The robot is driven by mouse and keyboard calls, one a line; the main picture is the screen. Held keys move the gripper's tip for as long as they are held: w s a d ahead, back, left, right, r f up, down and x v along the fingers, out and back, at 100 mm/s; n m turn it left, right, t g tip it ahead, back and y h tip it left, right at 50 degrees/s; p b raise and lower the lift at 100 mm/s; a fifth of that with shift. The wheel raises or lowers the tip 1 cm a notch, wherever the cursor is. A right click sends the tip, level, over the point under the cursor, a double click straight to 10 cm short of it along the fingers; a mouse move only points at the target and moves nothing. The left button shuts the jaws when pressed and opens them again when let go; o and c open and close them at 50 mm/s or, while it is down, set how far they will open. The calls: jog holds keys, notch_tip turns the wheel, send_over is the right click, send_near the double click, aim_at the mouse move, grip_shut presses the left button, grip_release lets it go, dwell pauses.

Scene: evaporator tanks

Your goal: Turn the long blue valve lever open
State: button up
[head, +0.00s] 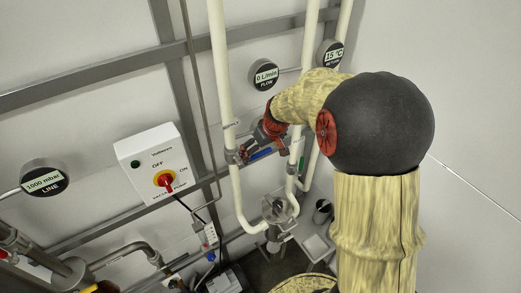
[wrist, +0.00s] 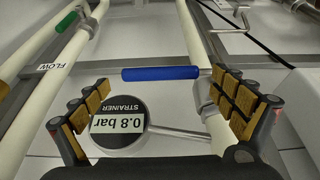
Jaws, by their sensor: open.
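The long blue valve lever (wrist: 160,73) lies level across the wrist view, with its right end at the valve on a white pipe (wrist: 204,45). The lever stands roughly crosswise to that pipe. In the head view the blue lever (head: 261,153) shows just below my gripper (head: 268,136), partly covered by it. My gripper (wrist: 162,84) is open and empty, with padded fingers spread left and right. The lever lies between and beyond the fingertips. Its right end is close to the right finger; I cannot tell whether they touch.
A green lever (wrist: 66,22) sits on a neighbouring pipe; it also shows in the head view (head: 302,160). A strainer gauge (wrist: 118,122) reading 0.8 bar is behind the fingers. A white switch box (head: 157,163) with a red knob is left of the pipes. Grey rails cross the wall.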

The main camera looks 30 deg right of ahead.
jog(key=shift+f, duration=0.2)
jog(key=shift+c, duration=0.7)
jog(key=c, duration=1.5)
jog(key=shift+c, duration=0.3)
